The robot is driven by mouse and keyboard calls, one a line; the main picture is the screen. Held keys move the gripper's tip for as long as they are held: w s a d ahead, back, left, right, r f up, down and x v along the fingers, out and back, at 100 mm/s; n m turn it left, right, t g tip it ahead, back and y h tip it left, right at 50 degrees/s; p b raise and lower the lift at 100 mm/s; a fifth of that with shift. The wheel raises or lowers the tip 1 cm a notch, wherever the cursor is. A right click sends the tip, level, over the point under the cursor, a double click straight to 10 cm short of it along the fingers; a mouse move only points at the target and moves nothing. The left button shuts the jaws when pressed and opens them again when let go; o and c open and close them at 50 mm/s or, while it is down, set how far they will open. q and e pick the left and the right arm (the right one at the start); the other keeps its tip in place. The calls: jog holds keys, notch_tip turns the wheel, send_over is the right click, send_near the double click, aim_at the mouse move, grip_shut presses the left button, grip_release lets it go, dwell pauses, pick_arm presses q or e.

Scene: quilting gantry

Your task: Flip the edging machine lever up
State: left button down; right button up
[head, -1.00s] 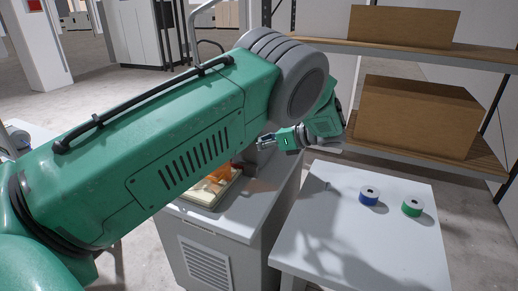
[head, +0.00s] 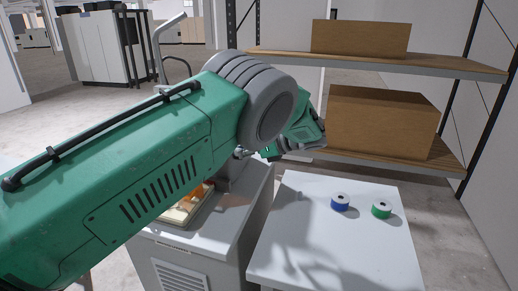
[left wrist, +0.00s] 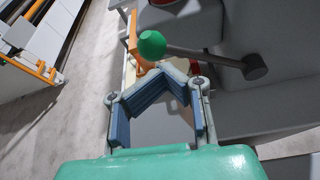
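The edging machine lever shows in the left wrist view as a green ball knob (left wrist: 152,45) on a grey rod (left wrist: 205,55) that runs right to a dark pivot on the grey machine body (left wrist: 285,100). My left gripper (left wrist: 161,76) has its blue-padded fingers bent inward, their tips meeting or nearly so. Nothing shows between them. The knob appears just beyond the tips, with no clear grip on it. In the head view the machine is the white cabinet (head: 212,240), and my green and grey left arm hides most of the gripper and lever. My right gripper is not in view.
A white table (head: 330,245) stands right of the cabinet with a blue spool (head: 340,202) and a green spool (head: 381,209). Behind it, a shelf rack (head: 440,155) holds cardboard boxes (head: 380,120). A tray (head: 180,222) with orange items sits on the cabinet, partly behind my arm.

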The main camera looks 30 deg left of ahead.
pick_arm(q)
jog(key=v, duration=0.9)
jog(key=shift+w+d+f, duration=0.15)
jog(key=shift+w+f, duration=0.1)
jog(key=shift+f, duration=0.05)
jog(key=shift+f, duration=0.1)
